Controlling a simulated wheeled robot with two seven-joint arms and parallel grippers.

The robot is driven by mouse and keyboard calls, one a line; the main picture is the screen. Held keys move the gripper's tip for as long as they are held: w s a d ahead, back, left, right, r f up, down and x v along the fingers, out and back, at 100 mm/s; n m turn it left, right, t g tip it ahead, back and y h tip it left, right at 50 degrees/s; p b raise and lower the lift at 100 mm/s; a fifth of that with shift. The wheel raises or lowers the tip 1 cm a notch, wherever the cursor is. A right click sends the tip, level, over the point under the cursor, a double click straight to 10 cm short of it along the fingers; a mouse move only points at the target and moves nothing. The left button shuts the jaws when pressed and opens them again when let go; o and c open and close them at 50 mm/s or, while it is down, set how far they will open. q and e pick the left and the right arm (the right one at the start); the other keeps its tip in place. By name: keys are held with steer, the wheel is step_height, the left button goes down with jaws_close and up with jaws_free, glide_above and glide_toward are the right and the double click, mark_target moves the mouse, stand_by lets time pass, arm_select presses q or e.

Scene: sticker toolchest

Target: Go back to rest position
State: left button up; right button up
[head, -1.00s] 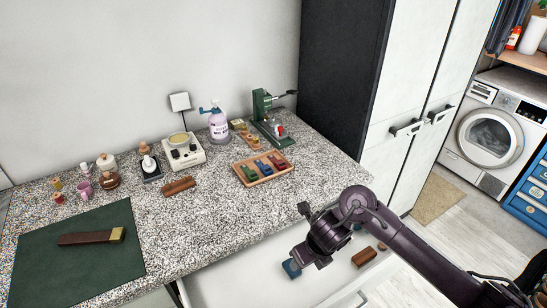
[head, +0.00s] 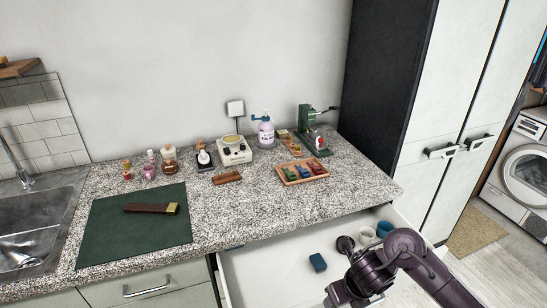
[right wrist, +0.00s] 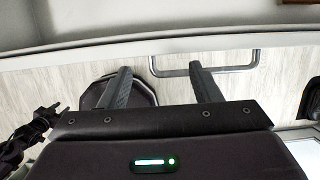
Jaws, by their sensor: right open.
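My right arm comes in from the lower right in the head view. Its gripper (head: 332,301) hangs low at the bottom edge, over the near side of the open drawer (head: 270,280). The right wrist view shows its two fingers (right wrist: 160,85) apart with nothing between them. The drawer's handle (right wrist: 205,70) lies beyond the fingers. A blue block (head: 317,262) lies in the drawer, apart from the gripper. My left arm is not in the head view. A dark jointed part at the left edge of the right wrist view may be my left gripper (right wrist: 45,125); its jaws are unclear.
The granite counter (head: 250,205) holds a green mat (head: 135,228) with a brush (head: 150,208), a wooden tray (head: 300,180) of coloured blocks, a green press (head: 315,140) and several bottles. Two cups (head: 367,236) sit in the drawer's far right. Tall cabinets (head: 455,110) stand at right.

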steer(key=a+m, duration=0.2)
steer(key=s+a+m+t+y, duration=0.1)
steer(key=a+m, duration=0.1)
steer(key=a+r+m+t, duration=0.1)
steer(key=a+m, duration=0.1)
steer(key=a, duration=0.1)
steer(key=shift+s+m, duration=0.3)
steer(key=s+d+r+m+g+h, duration=0.15)
steer(key=s+d+m, duration=0.5)
steer(key=m, duration=0.95)
steer(key=s+d+r+m+h, duration=0.1)
steer(key=s+d+r+m, duration=0.15)
steer(key=s+m, duration=1)
step_height(320, 180, down, 32)
steer(key=w+m+g, duration=0.1)
steer(key=m+g, duration=0.1)
steer(key=m, duration=0.1)
steer(key=s+d+f, duration=0.4)
steer(key=s+f, duration=1.2)
steer(key=s, duration=0.2)
steer(key=shift+s+d+f+g, duration=0.15)
steer(key=shift+s+g, duration=0.1)
steer(key=shift+g, duration=0.1)
